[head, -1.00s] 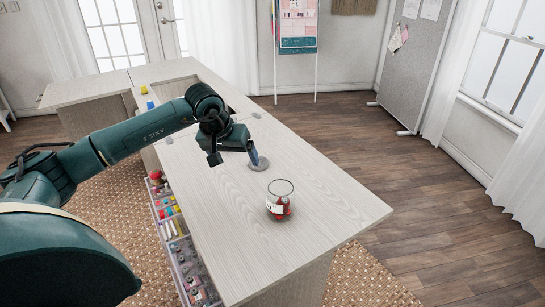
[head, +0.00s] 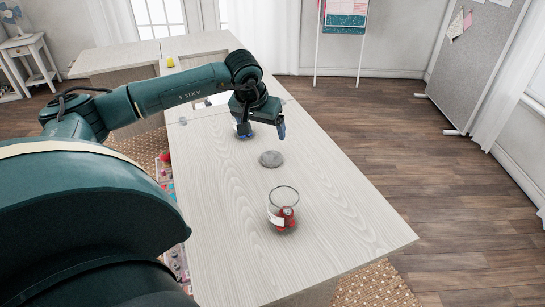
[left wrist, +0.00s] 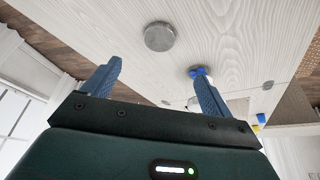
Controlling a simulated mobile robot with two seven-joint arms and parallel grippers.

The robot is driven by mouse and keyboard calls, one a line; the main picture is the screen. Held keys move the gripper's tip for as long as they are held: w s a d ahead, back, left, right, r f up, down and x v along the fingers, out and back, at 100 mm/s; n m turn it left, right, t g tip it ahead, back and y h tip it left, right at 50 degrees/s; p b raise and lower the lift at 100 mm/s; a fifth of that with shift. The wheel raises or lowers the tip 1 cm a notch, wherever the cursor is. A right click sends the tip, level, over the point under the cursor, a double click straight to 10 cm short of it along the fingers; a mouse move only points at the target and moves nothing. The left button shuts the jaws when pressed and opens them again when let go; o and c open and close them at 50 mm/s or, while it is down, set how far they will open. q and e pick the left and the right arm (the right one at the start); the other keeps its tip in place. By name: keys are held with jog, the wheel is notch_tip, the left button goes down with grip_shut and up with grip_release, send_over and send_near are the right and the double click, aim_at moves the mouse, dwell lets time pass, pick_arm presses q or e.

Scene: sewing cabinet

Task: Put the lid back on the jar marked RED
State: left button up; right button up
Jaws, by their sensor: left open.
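The clear glass jar (head: 283,208) stands upright and uncovered on the pale cabinet top (head: 345,240). Red items show inside it, and it has a white label whose writing is too small to read. A round grey lid (head: 271,158) lies flat on the top, behind the jar and apart from it. The lid also shows in the left wrist view (left wrist: 159,36), ahead of the fingertips. My left gripper (head: 263,131) is open and empty, above the top and just beyond the lid; its two blue fingers (left wrist: 157,68) are spread wide. My right gripper is out of view.
Small blue (left wrist: 199,71) and yellow (left wrist: 261,118) things show beyond the fingers in the left wrist view. An open drawer with colored items (head: 167,180) juts out at the cabinet's left side. The top right of the jar is clear.

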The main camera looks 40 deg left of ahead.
pick_arm(q)
send_over(271, 157)
jog(key=s, duration=0.2)
jog(key=f, duration=0.7)
jog(key=shift+s+d+f, duration=0.1)
jog(key=shift+d+f, duration=0.1)
jog(key=shift+d, duration=0.15)
jog(key=x, duration=0.5)
jog(key=shift+s+d+f, duration=0.1)
jog(key=shift+s+f, duration=0.05)
jog(key=shift+f, duration=0.05)
jog(key=shift+c, duration=0.6)
jog(key=c, duration=0.9)
